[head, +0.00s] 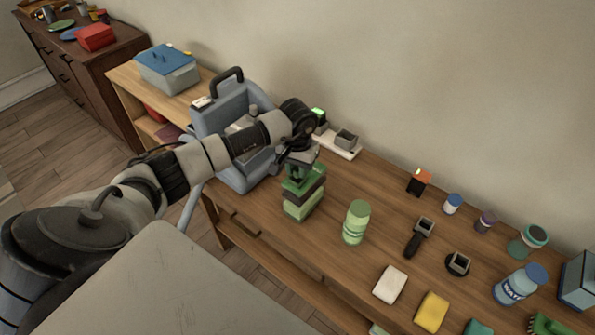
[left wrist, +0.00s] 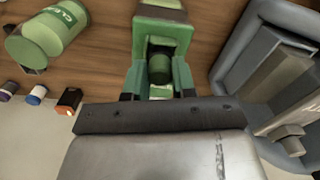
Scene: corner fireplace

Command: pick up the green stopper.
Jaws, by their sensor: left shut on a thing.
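My left gripper (head: 300,172) points down over the table, at the top of a green and dark-banded upright container (head: 299,207). In the left wrist view the two fingers of my left gripper (left wrist: 159,78) are closed on the sides of a dark green, round stopper (left wrist: 159,66). The container's green body (left wrist: 160,12) shows just beyond it. In the head view the stopper is mostly hidden by the gripper, and I cannot tell whether it is still seated in the container. My right gripper is in neither view.
A light green canister (head: 356,222) stands just right of the container. A grey-blue carrier with a handle (head: 222,112) stands close on the left. Sponges (head: 390,284), a black-handled tool (head: 415,240) and several small jars stand further right. The wall (head: 440,90) runs behind.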

